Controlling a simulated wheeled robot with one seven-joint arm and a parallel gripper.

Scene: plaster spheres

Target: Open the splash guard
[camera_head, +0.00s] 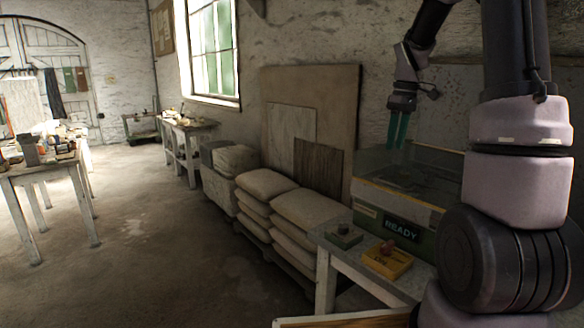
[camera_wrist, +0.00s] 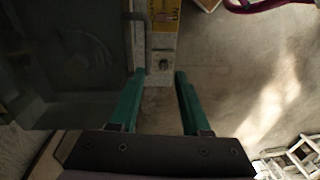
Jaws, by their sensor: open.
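A green machine (camera_head: 403,226) with a sign reading READY stands on a bench at the right of the head view. A dark see-through panel, which looks like the splash guard (camera_head: 392,168), covers its upper part. Whether it is fully shut is hard to tell. My gripper (camera_head: 398,143) hangs fingers down over the guard's far left side, with green fingers apart and nothing between them. In the wrist view the open fingers (camera_wrist: 157,75) show over the bench edge. A dark glassy surface (camera_wrist: 70,60), likely the guard, lies left of them.
A yellow box (camera_head: 388,261) with a red knob and a small dark green box (camera_head: 344,236) sit on the bench (camera_head: 327,262) before the machine. Stacked sacks (camera_head: 305,212) and leaning boards (camera_head: 318,160) stand left of it. The floor (camera_head: 165,240) farther left is free.

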